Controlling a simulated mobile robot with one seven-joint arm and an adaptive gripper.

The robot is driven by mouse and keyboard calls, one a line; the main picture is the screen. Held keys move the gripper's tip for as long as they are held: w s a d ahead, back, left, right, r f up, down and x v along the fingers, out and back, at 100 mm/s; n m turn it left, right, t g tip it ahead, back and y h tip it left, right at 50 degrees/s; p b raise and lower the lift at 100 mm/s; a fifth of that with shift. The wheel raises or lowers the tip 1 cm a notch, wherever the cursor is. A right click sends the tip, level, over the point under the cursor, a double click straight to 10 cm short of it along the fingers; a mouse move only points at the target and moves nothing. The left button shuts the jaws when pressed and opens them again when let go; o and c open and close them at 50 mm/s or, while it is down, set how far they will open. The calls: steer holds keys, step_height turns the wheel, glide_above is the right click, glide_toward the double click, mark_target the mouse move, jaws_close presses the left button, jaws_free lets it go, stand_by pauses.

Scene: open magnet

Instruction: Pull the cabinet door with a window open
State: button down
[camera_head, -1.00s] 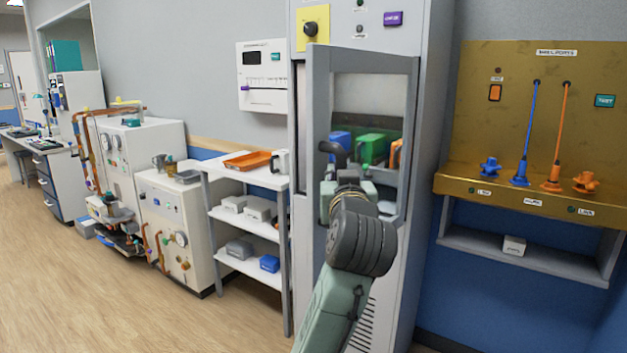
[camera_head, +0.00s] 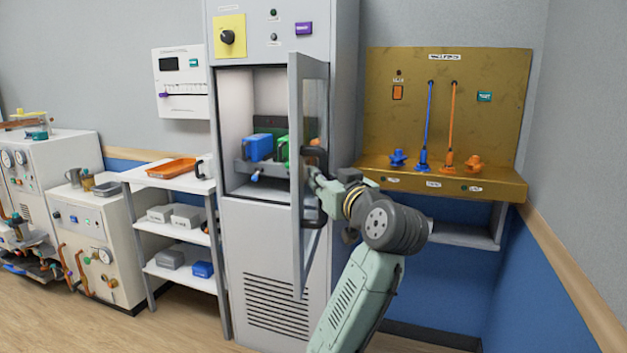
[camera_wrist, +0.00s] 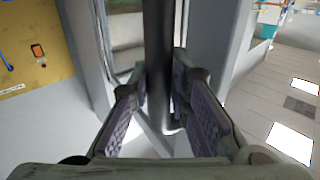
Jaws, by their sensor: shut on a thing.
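The cabinet door with a window (camera_head: 296,180) stands wide open, swung out to the right side of the tall grey cabinet (camera_head: 277,260). Its dark handle (camera_head: 312,220) is on the door's outer face; in the wrist view the handle bar (camera_wrist: 158,65) runs up between my fingers. My gripper (camera_head: 315,180) is shut on the handle; it also shows in the wrist view (camera_wrist: 163,100). Inside the cabinet a blue box (camera_head: 257,147) and a green box (camera_head: 283,150) stand on a shelf. The door hides part of the right interior.
A white shelf unit (camera_head: 148,184) with an orange tray (camera_head: 171,169) stands left of the cabinet. A brass panel (camera_head: 490,110) with a ledge is on the wall to the right, behind my arm. Floor is free at lower left.

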steer(key=shift+d, duration=0.1)
steer(key=c, duration=1.5)
jaws_free()
steer(key=v, duration=1.2)
